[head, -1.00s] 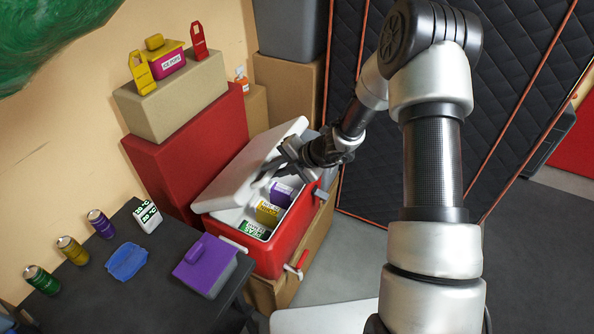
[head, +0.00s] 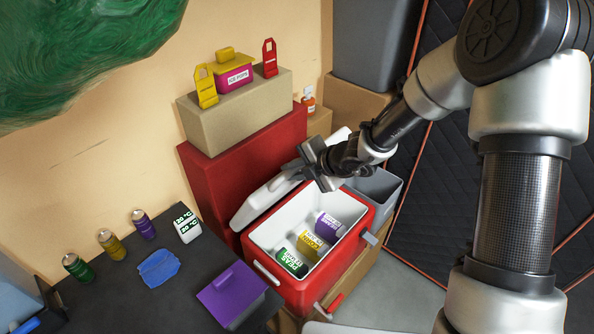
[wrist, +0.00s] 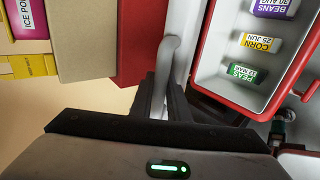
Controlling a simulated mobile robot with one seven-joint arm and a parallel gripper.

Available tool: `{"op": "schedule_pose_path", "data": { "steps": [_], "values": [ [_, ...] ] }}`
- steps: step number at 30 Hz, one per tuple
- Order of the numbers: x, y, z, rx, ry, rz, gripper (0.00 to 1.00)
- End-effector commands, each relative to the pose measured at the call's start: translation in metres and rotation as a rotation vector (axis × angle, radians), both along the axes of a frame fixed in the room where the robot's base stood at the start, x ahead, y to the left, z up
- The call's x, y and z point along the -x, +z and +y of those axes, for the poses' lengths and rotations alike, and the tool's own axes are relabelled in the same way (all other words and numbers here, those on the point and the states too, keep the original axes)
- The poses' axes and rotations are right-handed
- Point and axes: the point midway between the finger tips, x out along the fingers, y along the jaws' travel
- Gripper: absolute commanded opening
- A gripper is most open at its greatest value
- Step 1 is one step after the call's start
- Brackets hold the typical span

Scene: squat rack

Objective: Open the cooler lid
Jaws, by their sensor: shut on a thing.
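The red cooler (head: 297,293) stands with its white lid (head: 262,203) swung up steeply at its back, beside the red block. The inside is in plain view, with purple BEANS (head: 328,224), yellow CORN (head: 313,243) and green PEAS (head: 291,260) packs in it. My gripper (head: 306,166) is at the lid's upper edge. In the wrist view, my gripper (wrist: 164,97) is shut on a pale handle-like part of the lid (wrist: 173,60). The fingers partly hide where they meet it.
A tall red block (head: 210,180) and a tan box (head: 235,110) with ice pop holders stand behind the lid. A dark table (head: 120,290) with cans and a purple-lidded box (head: 231,295) is at left. A grey bin (head: 377,192) stands right of the cooler.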

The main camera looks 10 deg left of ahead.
Motion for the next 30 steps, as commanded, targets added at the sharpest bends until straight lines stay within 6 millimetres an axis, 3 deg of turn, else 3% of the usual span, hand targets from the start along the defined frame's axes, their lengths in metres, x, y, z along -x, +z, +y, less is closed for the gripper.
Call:
{"op": "schedule_pose_path", "data": {
  "steps": [7, 8, 9, 20, 30],
  "values": [
    [0.0, -0.001, -0.001, 0.002, 0.0, 0.001, 0.0],
    [0.0, -0.001, -0.001, 0.002, 0.0, 0.001, 0.19],
    [0.0, -0.001, -0.001, 0.002, 0.0, 0.001, 0.23],
    [0.001, 0.004, -0.004, 0.002, -0.001, -0.001, 0.23],
    [0.029, 0.052, -0.046, 0.003, -0.003, -0.003, 0.23]
  ]
}}
